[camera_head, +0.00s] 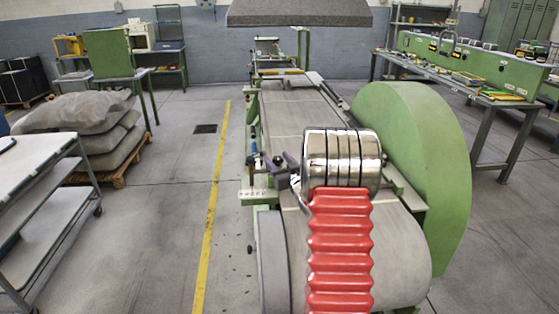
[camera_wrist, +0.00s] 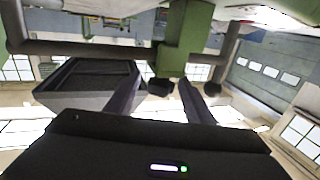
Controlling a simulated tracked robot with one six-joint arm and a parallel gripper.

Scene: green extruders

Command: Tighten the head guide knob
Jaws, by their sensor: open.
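In the wrist view a black knob (camera_wrist: 160,87) sits under a green block (camera_wrist: 184,45) on a dark horizontal bar (camera_wrist: 90,48). My gripper (camera_wrist: 159,80) has its two dark grey fingers apart, one on either side of the knob in the picture. I cannot tell whether either finger touches it. In the head view my gripper (camera_head: 284,164) is small, at the left edge of the machine's belt, beside a dark knob (camera_head: 277,160). My arm hides part of the machine behind it.
The long green extruder line has a grey belt (camera_head: 300,112) and a big green round guard (camera_head: 425,150) at right. A grey hood (camera_head: 299,13) hangs above. A trolley (camera_head: 40,200) and sacks (camera_head: 95,125) stand left. The floor by the yellow line (camera_head: 212,205) is clear.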

